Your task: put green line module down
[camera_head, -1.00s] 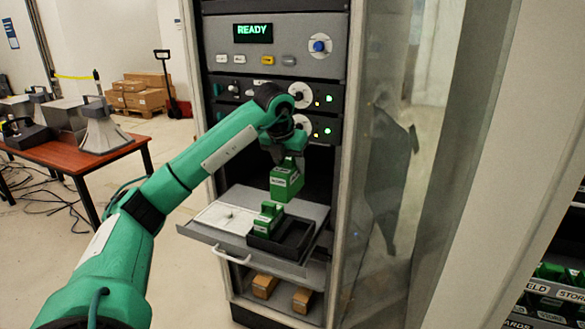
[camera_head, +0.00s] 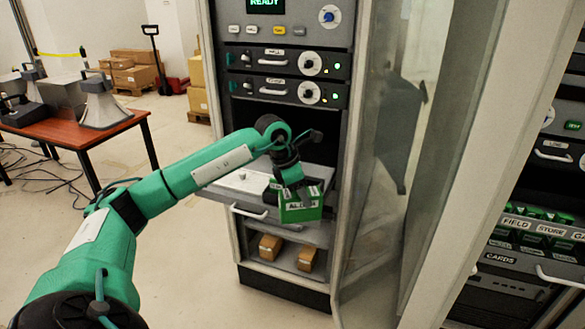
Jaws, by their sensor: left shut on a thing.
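My left gripper (camera_head: 291,178) is shut on a green line module (camera_head: 300,206) with a white label, in the middle of the head view. It holds the module in front of the rack's pulled-out shelf (camera_head: 216,190), near its right front edge. The module and gripper hide most of the dark tray on the shelf. I cannot tell whether the module touches anything below. My right gripper is not in view.
The rack's clear door (camera_head: 400,150) stands open on the right. Below the shelf lie two brown blocks (camera_head: 270,247). A second cabinet with labelled bins (camera_head: 540,230) is at the far right. A red table (camera_head: 75,139) with horn speakers is at left.

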